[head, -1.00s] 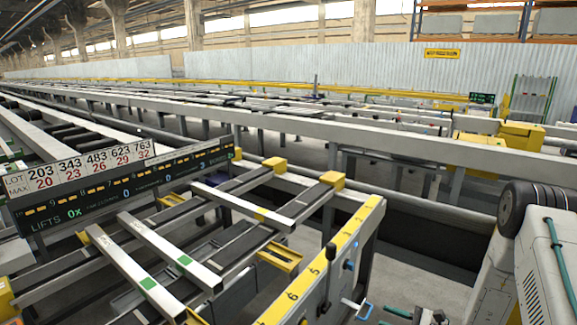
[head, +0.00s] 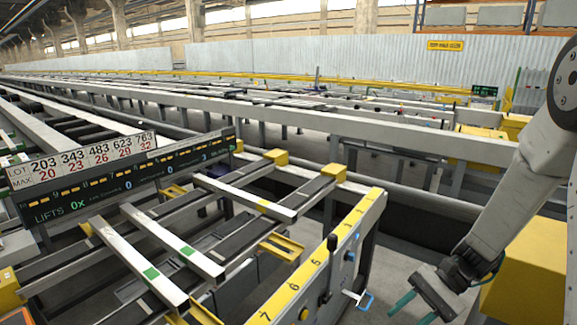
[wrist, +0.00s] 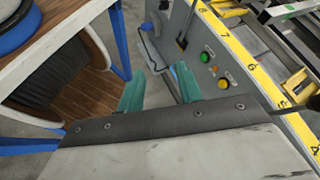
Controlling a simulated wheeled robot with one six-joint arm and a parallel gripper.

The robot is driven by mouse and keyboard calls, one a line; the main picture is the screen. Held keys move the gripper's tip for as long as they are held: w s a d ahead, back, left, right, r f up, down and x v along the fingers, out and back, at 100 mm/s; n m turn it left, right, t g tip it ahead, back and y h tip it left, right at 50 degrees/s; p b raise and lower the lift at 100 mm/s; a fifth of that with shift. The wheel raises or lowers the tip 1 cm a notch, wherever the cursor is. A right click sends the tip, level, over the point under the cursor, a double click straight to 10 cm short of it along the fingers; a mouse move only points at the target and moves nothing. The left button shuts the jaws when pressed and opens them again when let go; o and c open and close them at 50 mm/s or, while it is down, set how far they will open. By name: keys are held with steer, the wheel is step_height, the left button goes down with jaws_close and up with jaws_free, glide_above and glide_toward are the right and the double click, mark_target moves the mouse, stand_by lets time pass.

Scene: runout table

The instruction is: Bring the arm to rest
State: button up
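My arm comes down from the right edge in the head view, its forearm slanting down and left. My gripper (head: 415,309) hangs at the lower right, in front of and to the right of the yellow-topped end of the runout table (head: 330,262). Its two teal fingers stand apart with nothing between them.
The panel carries a green button (wrist: 207,57), an orange button (wrist: 223,84) and a lever (head: 332,243). Several pale bars lie across the table, such as one at the left (head: 138,264). A yellow block (head: 525,275) stands behind my arm.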

steer(key=s+d+r+n+t+h, duration=0.1)
steer(key=s+r+n+t+h, duration=0.2)
steer(key=s+r, duration=0.5)
steer(key=s+d+r+n+t+h, duration=0.1)
steer(key=s+r+n+t+h, duration=0.2)
steer(key=r, duration=0.9)
steer(key=shift+s+n+h, duration=1.6)
steer(key=shift+s+h, duration=0.85)
steer(key=shift+h, duration=0.25)
steer(key=shift+r, duration=0.1)
